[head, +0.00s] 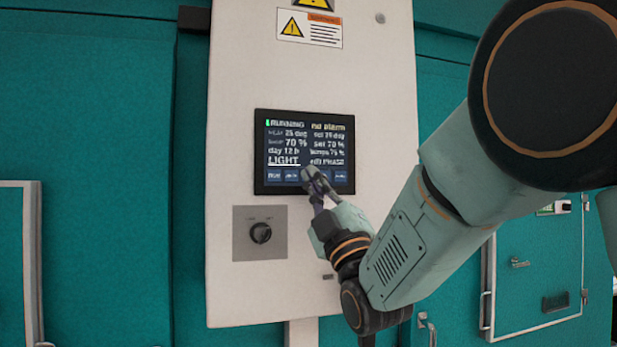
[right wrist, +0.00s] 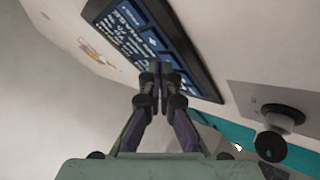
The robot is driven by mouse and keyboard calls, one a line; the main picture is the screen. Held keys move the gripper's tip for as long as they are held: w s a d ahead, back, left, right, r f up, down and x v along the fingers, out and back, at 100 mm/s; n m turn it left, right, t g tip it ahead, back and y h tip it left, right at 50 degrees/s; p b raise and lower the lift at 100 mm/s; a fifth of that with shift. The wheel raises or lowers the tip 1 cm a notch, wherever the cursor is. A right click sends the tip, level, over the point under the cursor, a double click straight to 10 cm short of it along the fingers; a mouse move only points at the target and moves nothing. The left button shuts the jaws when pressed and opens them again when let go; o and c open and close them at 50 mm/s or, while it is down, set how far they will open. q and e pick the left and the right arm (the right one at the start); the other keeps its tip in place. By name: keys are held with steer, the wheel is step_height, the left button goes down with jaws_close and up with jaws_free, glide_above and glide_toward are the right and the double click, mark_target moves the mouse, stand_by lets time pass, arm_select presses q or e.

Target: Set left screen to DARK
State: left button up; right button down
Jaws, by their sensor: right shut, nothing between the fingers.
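The screen (head: 284,140) is a dark panel with a black frame on the white cabinet. It reads RUNNING, no alarm, and LIGHT, underlined, at lower left, with "edit PHASE" at lower right. A row of blue buttons (head: 291,175) runs along its bottom, partly hidden by my right gripper. My right gripper (head: 316,183) is shut and empty, its fingertips in front of the bottom row, right of the middle. In the right wrist view the shut fingertips (right wrist: 160,75) overlap the lower edge of the screen (right wrist: 150,40); I cannot tell whether they touch it. My left gripper is not in view.
A rotary knob (head: 261,233) on a grey plate sits below the screen; it also shows in the right wrist view (right wrist: 280,117). Warning labels (head: 310,27) are above. Teal chamber walls (head: 110,150) and white-framed doors (head: 535,270) flank the white cabinet (head: 235,90).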

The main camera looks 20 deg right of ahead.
steer(key=shift+w, duration=0.1)
stand_by(0.3)
steer(key=shift+s, duration=0.2)
steer(key=shift+s+b, duration=0.5)
steer(key=shift+s, duration=0.05)
steer(key=s+b, duration=0.2)
steer(key=s, duration=0.3)
